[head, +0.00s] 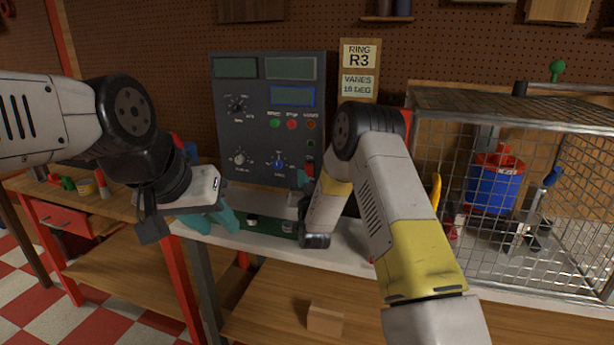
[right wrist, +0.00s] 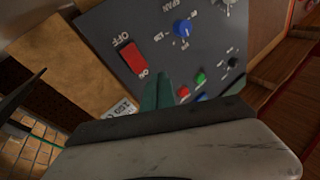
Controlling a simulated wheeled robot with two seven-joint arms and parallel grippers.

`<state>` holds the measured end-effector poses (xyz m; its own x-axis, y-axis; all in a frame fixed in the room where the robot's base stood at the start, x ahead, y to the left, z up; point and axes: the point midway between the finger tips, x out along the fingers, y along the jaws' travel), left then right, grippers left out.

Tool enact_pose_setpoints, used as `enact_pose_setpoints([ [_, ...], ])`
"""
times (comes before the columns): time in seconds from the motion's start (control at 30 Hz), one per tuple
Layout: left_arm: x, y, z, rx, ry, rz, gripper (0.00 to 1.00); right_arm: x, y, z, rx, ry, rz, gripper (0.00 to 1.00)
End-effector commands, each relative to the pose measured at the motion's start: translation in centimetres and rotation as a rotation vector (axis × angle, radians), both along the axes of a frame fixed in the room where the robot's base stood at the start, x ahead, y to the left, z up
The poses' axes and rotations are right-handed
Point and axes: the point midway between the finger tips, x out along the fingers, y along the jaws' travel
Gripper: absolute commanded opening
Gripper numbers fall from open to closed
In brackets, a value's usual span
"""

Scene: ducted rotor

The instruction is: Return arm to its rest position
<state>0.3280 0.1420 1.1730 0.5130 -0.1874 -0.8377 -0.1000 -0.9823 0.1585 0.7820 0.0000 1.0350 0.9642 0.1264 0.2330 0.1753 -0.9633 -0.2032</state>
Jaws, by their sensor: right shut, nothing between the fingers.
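My right arm reaches in from the lower right of the head view and bends down at its dark elbow. My right gripper (head: 304,180) is partly hidden by the arm, in front of the dark control panel (head: 225,125). In the right wrist view its teal fingers (right wrist: 158,92) are together and empty. They point at the panel face, near a red ON/OFF switch (right wrist: 133,57); I cannot tell whether they touch it. My left gripper (head: 208,218) hangs over the left part of the bench, left of the panel's foot. Its teal fingers point down and its gap is unclear.
A wire-mesh cage (head: 545,110) with a blue and red cylinder (head: 492,185) inside stands at the right. A wooden sign (head: 358,65) reads RING R3, VANES 18 DEG. A small wooden block (head: 325,320) lies on the lower shelf. A red-framed side bench (head: 65,218) stands left.

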Motion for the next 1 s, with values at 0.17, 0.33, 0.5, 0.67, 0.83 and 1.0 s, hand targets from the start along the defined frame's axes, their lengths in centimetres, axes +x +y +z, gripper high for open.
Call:
enact_pose_setpoints([
  [0.17,0.0,0.0,0.0,0.000,0.000,0.000,0.36,-0.5,0.1,0.3,0.000,-0.001,0.000,0.00],
  [0.33,0.0,0.0,0.0,0.000,0.000,0.000,0.36,-0.4,0.2,0.2,0.000,-0.001,0.001,0.00],
  [0.5,0.0,0.0,0.0,0.000,0.000,0.000,0.36,-0.2,-0.2,1.4,-0.003,0.020,0.003,0.00],
  [0.67,0.0,0.0,0.0,0.000,0.000,0.000,0.36,-0.2,-1.5,5.6,-0.023,0.124,0.018,0.00],
  [0.83,0.0,0.0,0.0,0.000,0.000,0.000,0.36,-2.5,-3.7,10.3,-0.055,0.294,0.043,0.00],
  [1.0,0.0,0.0,0.0,0.000,0.000,0.000,0.36,-7.3,-6.0,13.9,-0.088,0.466,0.067,0.00],
])
